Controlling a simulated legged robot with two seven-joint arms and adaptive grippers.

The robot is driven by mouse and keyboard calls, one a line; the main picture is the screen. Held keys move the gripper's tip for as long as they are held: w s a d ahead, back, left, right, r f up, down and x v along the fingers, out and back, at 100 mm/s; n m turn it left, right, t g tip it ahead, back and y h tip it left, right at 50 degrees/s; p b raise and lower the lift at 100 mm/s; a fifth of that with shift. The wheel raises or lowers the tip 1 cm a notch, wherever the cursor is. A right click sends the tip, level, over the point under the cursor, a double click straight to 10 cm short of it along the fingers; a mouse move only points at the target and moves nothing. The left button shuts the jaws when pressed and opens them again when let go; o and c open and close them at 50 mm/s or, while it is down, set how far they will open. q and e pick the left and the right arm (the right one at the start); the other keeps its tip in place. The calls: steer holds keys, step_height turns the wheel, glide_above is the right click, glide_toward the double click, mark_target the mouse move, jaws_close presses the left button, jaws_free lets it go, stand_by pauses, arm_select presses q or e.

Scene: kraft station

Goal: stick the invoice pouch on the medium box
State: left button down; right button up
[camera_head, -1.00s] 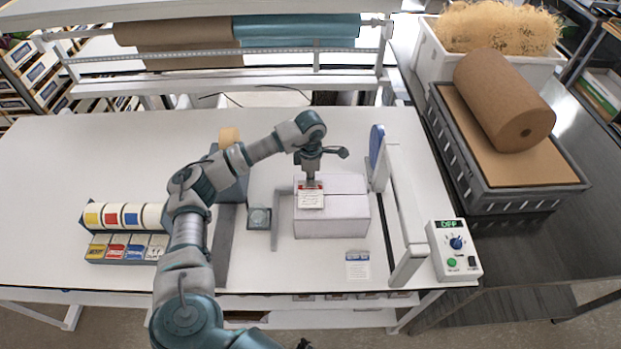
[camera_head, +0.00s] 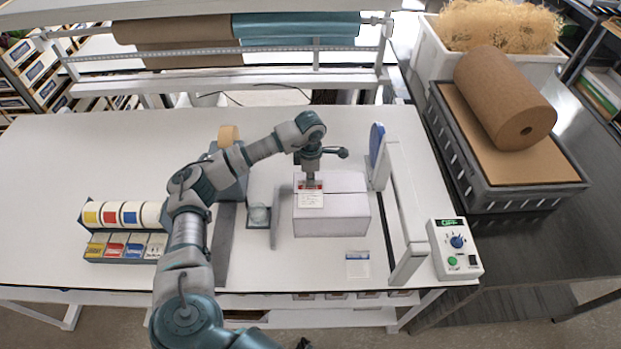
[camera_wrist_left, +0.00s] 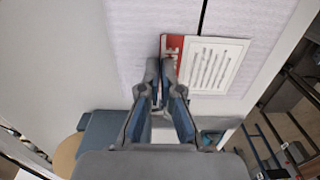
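The invoice pouch (camera_head: 311,200), white with a red strip, is at the top of the white box (camera_head: 332,222), over its left part. In the left wrist view the pouch (camera_wrist_left: 212,65) is beside the fingertips against the box top (camera_wrist_left: 130,40). Whether it lies fully flat cannot be told. My left gripper (camera_head: 311,181) points down over the box. Its fingertips (camera_wrist_left: 164,65) are drawn together at the pouch's red strip and appear to pinch its edge. A dark seam runs across the box top. My right gripper is not clearly seen.
A pale card (camera_head: 357,265) lies in front of the box. An upright frame with a control box (camera_head: 455,250) stands right. A small dark stand (camera_head: 258,217) and label rolls (camera_head: 125,215) are left. A grey crate (camera_head: 510,200) holds a brown roll. The back-left table is clear.

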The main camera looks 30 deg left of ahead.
arm_select(q)
steer(key=c, duration=1.2)
jaws_free()
steer(key=shift+c, duration=0.2)
steer(key=shift+r+p, duration=1.35)
steer(key=shift+r, duration=0.9)
